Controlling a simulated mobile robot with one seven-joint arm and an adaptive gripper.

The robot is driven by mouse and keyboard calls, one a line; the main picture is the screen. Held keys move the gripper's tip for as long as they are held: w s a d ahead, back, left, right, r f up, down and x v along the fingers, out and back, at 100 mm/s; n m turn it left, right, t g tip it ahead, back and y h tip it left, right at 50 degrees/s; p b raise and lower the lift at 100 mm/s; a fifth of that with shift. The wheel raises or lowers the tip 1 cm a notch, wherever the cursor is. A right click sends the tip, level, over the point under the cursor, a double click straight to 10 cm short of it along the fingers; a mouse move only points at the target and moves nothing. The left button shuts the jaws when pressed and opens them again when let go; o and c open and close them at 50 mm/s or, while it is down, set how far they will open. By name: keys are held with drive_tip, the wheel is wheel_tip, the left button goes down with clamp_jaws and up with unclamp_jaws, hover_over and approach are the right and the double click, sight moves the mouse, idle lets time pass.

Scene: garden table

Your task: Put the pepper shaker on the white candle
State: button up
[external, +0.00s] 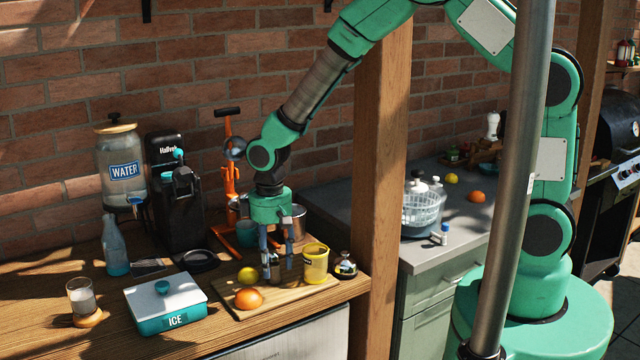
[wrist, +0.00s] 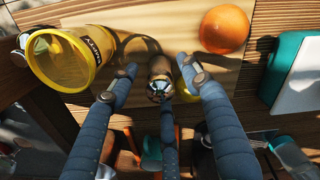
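The pepper shaker, small with a shiny metal top, stands on the cutting board between my fingers in the wrist view (wrist: 160,88); it also shows in the external view (external: 274,268), partly covered by my fingers. My gripper (external: 278,260) points down over the board. Its fingers are spread around the shaker in the wrist view (wrist: 158,70), with gaps at the sides, so it looks open. What looks like the white candle (external: 82,299), in a glass on a round wooden coaster, stands at the table's left front. The candle is not visible in the wrist view.
The cutting board (external: 232,312) also holds an orange (external: 249,299), a lemon (external: 247,275) and a yellow cup (external: 315,264). An ice box (external: 166,303) stands between the board and the candle. A bottle (external: 116,248) and a water dispenser (external: 122,170) stand behind.

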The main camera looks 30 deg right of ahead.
drive_tip(key=shift+r, duration=0.1)
wheel_tip(320, 180, up, 12)
drive_tip(key=shift+r+p, duration=0.1)
drive_tip(key=shift+p, duration=0.4)
drive_tip(key=shift+o, duration=0.4)
idle(0.4)
drive_tip(key=m, duration=0.1)
drive_tip(key=r+m+p, duration=0.1)
drive_tip(key=m, duration=0.3)
drive_tip(key=shift+s+d+r, duration=0.1)
drive_tip(key=shift+d+r, duration=0.05)
drive_tip(key=shift+r, duration=0.1)
drive_tip(key=shift+f, duration=0.15)
idle(0.3)
drive_tip(key=shift+f, duration=4.2)
drive_tip(key=shift+f, duration=0.1)
drive_tip(key=shift+f, duration=2.5)
